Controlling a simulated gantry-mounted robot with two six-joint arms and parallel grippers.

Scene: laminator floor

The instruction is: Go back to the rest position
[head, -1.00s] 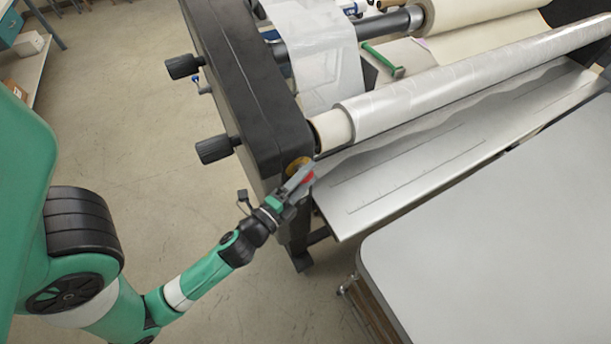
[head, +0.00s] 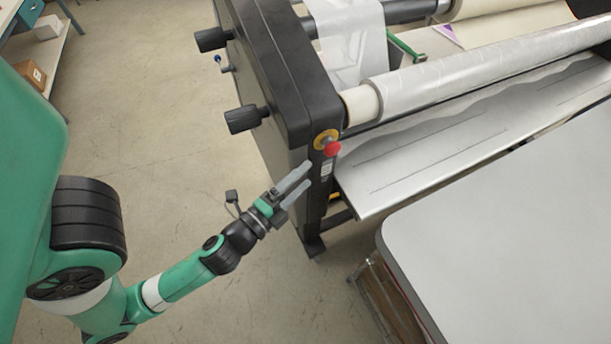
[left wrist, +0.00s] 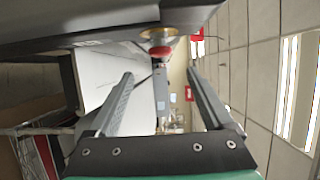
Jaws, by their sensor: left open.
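My left gripper (head: 307,176) is open and empty beside the front corner of the black laminator end housing (head: 275,75). It is a little below and left of the red emergency stop button (head: 332,148) with its yellow collar, and looks apart from it. In the left wrist view, the two grey fingers (left wrist: 164,90) are spread with nothing between them. The red button (left wrist: 160,53) shows beyond them, near the top middle. My right gripper is in neither view.
A light grey table (head: 510,220) fills the lower right. The laminator's metal tray (head: 440,150) and film roll (head: 480,62) lie behind it. Black knobs (head: 247,119) stick out from the housing's left side. A shelf with boxes (head: 32,77) stands at far left. Open floor lies around my left arm.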

